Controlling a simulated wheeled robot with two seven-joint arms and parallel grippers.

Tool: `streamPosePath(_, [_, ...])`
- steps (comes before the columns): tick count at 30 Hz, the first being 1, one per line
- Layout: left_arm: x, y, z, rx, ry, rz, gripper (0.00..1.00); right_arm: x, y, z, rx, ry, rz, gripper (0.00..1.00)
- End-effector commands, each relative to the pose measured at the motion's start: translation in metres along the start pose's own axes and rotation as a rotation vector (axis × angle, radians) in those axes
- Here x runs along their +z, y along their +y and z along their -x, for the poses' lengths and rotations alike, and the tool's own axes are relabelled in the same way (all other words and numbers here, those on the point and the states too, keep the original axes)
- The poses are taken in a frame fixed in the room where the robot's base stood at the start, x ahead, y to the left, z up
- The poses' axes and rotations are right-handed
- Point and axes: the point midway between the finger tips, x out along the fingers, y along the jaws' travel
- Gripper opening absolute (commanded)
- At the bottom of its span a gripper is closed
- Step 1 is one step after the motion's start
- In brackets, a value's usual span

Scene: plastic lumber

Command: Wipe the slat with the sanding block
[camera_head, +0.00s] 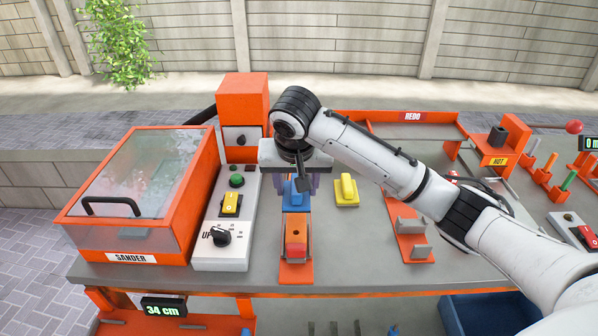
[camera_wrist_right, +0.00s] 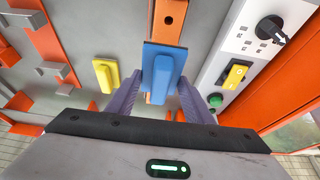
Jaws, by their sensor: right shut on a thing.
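A blue sanding block (camera_head: 295,195) with a raised grip lies on the orange slat (camera_head: 296,231) in the head view. The slat has a dark hole near its front end and lies lengthwise in an orange holder. My right gripper (camera_wrist_right: 160,80) points down over the slat, its purple fingers on either side of the block's grip. It is shut on the blue block, which also shows in the right wrist view (camera_wrist_right: 163,72). The block appears to rest on the slat (camera_wrist_right: 169,18). My left gripper is not in view.
A similar yellow block (camera_head: 346,190) lies on the grey bench to the right. The orange sander box (camera_head: 145,190) and a white control panel (camera_head: 222,250) stand to the left. An orange bracket (camera_head: 412,240) is further right. Bare bench lies around the yellow block.

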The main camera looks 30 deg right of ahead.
Motion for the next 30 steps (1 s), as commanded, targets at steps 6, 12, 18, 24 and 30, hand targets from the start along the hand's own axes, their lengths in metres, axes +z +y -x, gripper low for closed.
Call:
streamPosePath(6, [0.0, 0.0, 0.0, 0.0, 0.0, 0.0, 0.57, -0.008, -0.004, 0.02, -0.005, 0.002, 0.005, 0.26])
streamPosePath(12, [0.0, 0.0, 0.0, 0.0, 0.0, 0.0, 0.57, -0.013, -0.006, 0.033, -0.005, 0.001, 0.008, 0.26])
streamPosePath(18, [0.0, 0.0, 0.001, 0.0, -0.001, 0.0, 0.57, -0.014, -0.006, 0.035, -0.006, 0.001, 0.008, 0.26])
streamPosePath(24, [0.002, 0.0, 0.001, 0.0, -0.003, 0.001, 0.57, -0.014, -0.006, 0.035, -0.005, 0.001, 0.008, 0.26])
streamPosePath(30, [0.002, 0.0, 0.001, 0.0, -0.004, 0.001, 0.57, -0.013, -0.006, 0.035, -0.007, 0.001, 0.011, 0.26])
